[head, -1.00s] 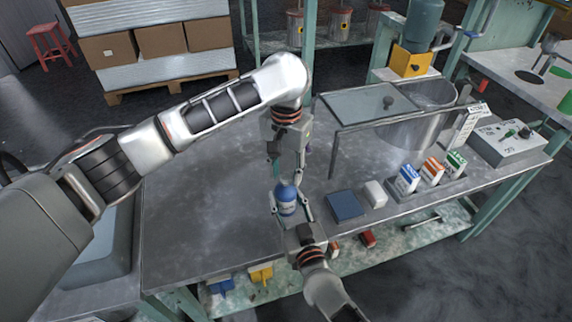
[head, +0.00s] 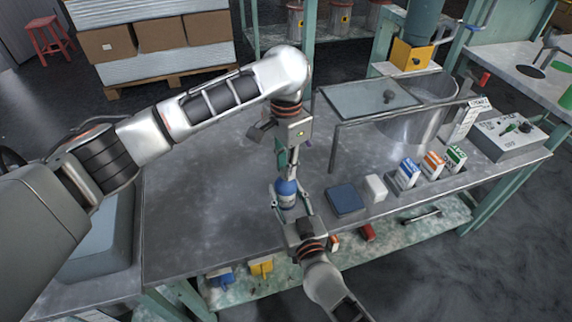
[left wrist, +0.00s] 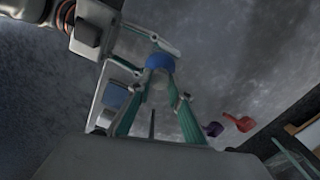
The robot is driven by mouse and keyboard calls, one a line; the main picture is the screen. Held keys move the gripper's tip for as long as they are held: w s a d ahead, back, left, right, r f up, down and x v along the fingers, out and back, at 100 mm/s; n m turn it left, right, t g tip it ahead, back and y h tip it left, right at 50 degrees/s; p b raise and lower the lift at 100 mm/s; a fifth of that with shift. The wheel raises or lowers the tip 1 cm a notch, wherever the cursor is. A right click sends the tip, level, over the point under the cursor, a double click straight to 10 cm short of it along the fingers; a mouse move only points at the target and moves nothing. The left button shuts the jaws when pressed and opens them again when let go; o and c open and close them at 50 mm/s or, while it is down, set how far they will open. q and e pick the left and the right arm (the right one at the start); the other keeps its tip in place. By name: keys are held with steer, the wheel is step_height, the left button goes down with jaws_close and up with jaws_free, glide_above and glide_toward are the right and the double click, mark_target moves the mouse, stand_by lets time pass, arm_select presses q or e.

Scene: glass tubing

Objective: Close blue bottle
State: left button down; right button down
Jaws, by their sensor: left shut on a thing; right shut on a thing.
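The blue bottle (head: 287,194) stands upright near the table's front edge, with a pale label on its side. My right gripper (head: 288,203) comes from the front and is shut around the bottle's body. My left gripper (head: 290,177) points down right above the bottle, its fingers close together at the bottle's top. In the left wrist view, its teal fingers close on a small pale piece (left wrist: 158,84), perhaps the cap, in line with the blue bottle (left wrist: 160,63). Whether this piece touches the neck is hidden.
A blue square pad (head: 346,200) and a white block (head: 375,188) lie right of the bottle. Several small labelled boxes (head: 409,174) stand farther right. A glass-topped frame (head: 368,102) is behind. Purple (left wrist: 212,129) and red (left wrist: 240,122) pieces lie nearby.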

arm_select(q)
steer(key=m, duration=0.8)
steer(key=shift+m, duration=0.3)
steer(key=m, duration=0.8)
steer(key=shift+m, duration=0.3)
steer(key=c, duration=1.8)
jaws_free()
steer(key=shift+o, duration=0.2)
step_height(320, 180, up, 12)
